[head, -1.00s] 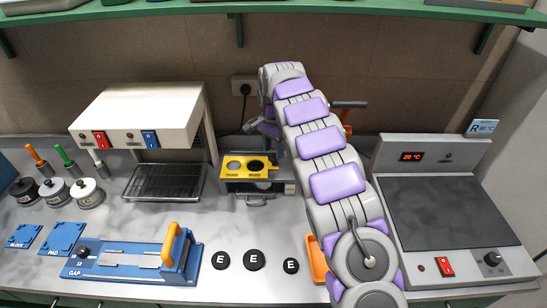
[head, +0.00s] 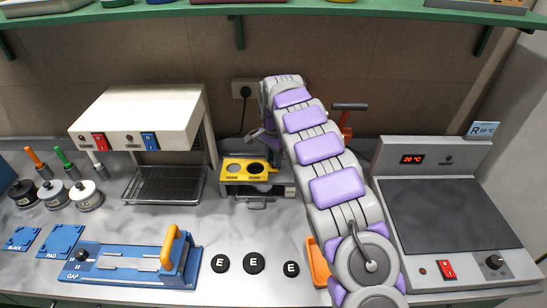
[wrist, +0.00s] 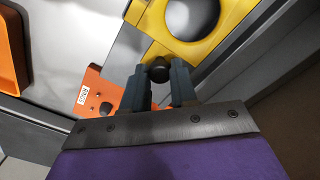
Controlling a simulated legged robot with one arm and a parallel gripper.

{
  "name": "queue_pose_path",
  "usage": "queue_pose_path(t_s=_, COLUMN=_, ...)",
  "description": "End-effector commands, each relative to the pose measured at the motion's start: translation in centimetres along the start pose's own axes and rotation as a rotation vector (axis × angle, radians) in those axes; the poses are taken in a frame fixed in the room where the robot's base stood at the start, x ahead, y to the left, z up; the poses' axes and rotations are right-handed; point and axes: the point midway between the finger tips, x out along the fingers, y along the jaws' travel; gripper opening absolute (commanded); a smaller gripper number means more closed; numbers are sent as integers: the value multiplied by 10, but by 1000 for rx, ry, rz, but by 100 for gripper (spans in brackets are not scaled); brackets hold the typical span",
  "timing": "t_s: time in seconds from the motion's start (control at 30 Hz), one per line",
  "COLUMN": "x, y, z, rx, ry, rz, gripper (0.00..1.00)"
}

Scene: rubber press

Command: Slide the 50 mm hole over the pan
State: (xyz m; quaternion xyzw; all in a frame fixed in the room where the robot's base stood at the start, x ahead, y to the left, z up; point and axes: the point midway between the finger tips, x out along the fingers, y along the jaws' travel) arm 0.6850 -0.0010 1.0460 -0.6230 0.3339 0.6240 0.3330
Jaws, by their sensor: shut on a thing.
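The yellow slide plate (head: 245,177) sits on the grey press stand (head: 258,189) in the middle of the bench. Two round holes show in its top in the head view; the right one looks grey inside with a dark rim. In the wrist view the yellow plate (wrist: 143,15) has one large hole, with a pale surface visible through it. My gripper (wrist: 158,75) is shut on a dark round knob (wrist: 158,71) at the plate's edge. In the head view my arm partly hides the gripper. The pan cannot be made out clearly, and the hole size labels are too small to read.
An orange labelled part (wrist: 95,90) lies close to my fingers, and an orange tray (head: 318,262) stands beside my arm. A heater with a rack (head: 165,183) is at left, a hot plate (head: 447,215) at right. Black E discs (head: 253,263) lie in front.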

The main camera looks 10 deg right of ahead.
Motion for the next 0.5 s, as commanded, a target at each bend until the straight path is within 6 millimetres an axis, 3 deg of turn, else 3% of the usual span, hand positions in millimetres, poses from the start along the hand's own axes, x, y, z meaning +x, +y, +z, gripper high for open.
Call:
queue_pose_path(t_s=0.17, x=0, y=-1, z=0, rx=-1, ry=1, rz=-3, gripper=0)
queue_pose_path(t_s=0.5, x=-1, y=-1, z=-1, rx=-1, ry=1, rz=-4, gripper=0)
